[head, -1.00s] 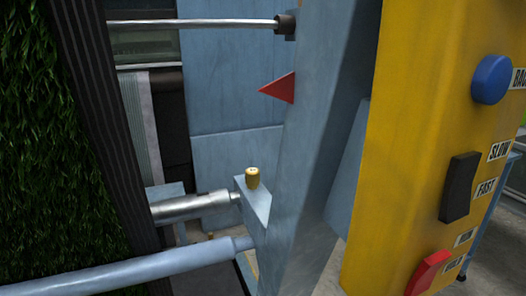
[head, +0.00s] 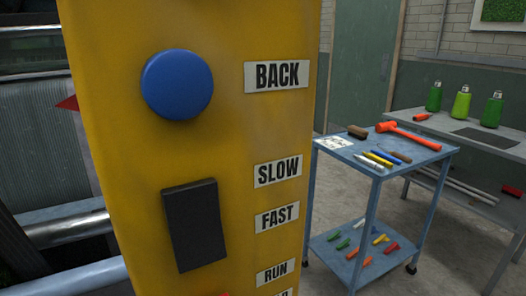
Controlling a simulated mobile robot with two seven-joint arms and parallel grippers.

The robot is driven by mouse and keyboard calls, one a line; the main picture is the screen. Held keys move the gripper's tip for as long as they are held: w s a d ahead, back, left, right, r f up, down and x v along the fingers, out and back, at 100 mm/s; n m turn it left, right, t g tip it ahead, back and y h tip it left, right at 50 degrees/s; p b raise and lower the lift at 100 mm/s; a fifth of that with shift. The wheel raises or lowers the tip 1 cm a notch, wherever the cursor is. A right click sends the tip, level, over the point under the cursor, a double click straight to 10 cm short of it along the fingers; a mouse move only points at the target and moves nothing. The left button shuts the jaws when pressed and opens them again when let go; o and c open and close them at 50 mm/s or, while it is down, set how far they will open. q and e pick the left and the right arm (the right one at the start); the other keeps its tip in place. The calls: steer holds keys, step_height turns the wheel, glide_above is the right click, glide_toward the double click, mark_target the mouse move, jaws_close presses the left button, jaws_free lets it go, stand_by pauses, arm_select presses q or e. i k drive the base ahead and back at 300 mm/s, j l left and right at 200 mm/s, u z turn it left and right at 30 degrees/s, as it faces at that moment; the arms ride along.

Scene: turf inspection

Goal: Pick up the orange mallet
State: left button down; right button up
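The orange mallet (head: 408,135) lies on the top shelf of a blue wheeled cart (head: 376,170), at the cart's back right. Its head is at the left end and its handle runs toward the right edge. It lies apart from my grippers, and neither gripper shows in the head view.
A yellow control panel (head: 120,200) with a blue button (head: 177,84) and black switch (head: 195,224) stands close in front. The cart also holds a brown block (head: 358,131), a white card (head: 333,143) and pens. A grey bench (head: 450,128) with green bottles stands behind. Floor shows around the cart.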

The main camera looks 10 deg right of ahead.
mark_target(390, 126)
steer(key=l+z, duration=0.2)
steer(key=l, duration=0.2)
steer(key=i+l+z, duration=0.15)
steer(key=l, duration=0.2)
steer(key=i+l+z, duration=0.3)
steer(key=l, duration=0.15)
steer(key=i+l+z, duration=0.25)
steer(key=l, duration=0.15)
